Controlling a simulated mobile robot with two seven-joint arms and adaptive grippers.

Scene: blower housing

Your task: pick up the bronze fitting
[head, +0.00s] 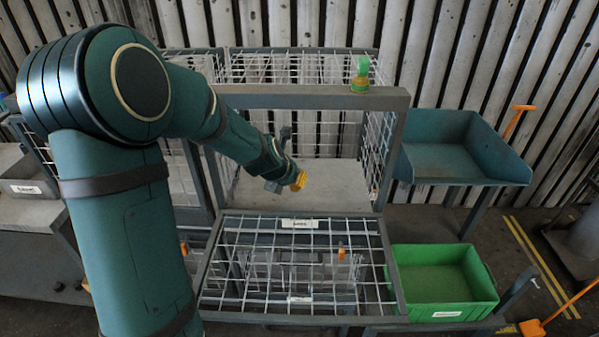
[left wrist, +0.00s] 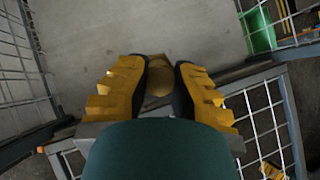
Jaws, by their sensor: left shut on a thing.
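My left gripper (head: 298,181) reaches into the wire cage from the left, above the grey shelf. In the left wrist view its two yellow fingers (left wrist: 160,76) are shut on the bronze fitting (left wrist: 158,88). The fitting is a small brownish-gold piece between the dark finger pads, partly hidden by them. In the head view I cannot make the fitting out apart from the yellow fingers. I cannot tell whether it touches the shelf. My right gripper is in neither view.
The cage's front frame and folded-down wire panel (head: 300,265) lie near the gripper. A green and yellow object (head: 361,75) stands on the top bar. A green bin (head: 440,285) is at lower right, with a teal tray table (head: 460,150) behind it. The grey shelf (head: 330,190) has bare room.

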